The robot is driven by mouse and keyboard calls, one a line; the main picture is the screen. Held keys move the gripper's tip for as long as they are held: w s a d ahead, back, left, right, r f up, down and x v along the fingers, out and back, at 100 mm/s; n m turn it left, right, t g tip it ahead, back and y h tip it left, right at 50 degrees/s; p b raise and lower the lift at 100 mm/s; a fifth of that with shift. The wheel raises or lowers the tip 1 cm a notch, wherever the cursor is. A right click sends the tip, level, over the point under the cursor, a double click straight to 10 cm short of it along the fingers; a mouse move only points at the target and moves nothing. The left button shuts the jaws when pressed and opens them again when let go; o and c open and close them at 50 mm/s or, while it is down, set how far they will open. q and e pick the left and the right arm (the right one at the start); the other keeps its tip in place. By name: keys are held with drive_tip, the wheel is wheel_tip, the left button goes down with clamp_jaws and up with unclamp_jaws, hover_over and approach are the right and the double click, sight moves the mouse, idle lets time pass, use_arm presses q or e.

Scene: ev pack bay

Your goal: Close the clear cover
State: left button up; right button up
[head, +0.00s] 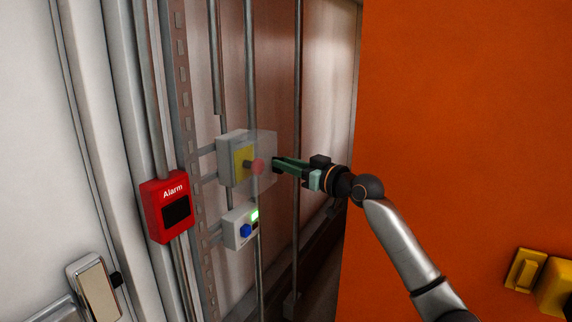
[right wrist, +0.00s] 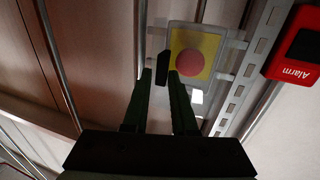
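The control box (head: 226,172) on the rail has a yellow plate (head: 241,158) and a red button (head: 258,167). The clear cover (head: 266,145) stands in front of the button as a see-through panel; I cannot tell whether it is fully seated. In the right wrist view, its pale edge frames the red button (right wrist: 191,63), and a dark tab (right wrist: 162,66) is at its left side. My right gripper (head: 275,164) is at the cover's right edge, fingers apart, with the tab by the fingertips (right wrist: 160,76). Contact is unclear. My left gripper is out of view.
A grey box with a blue button (head: 246,231) and green light is just below. A red alarm box (head: 168,208) is to the left. Vertical metal rods (head: 297,120) run behind the gripper. An orange wall (head: 460,110) fills the right side.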

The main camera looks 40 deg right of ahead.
drive_tip(key=o, duration=0.4)
drive_tip(key=shift+w+d+r, duration=0.1)
drive_tip(key=shift+d+r, duration=0.05)
drive_tip(key=shift+d, duration=0.2)
drive_tip(key=shift+a, duration=0.1)
drive_tip(key=s+b, duration=0.1)
drive_tip(key=s, duration=0.3)
drive_tip(key=s+b, duration=0.1)
drive_tip(key=s, duration=0.3)
drive_tip(key=s+b, duration=0.1)
drive_tip(key=s, duration=0.3)
drive_tip(key=shift+s+d, duration=0.25)
drive_tip(key=shift+d, duration=0.05)
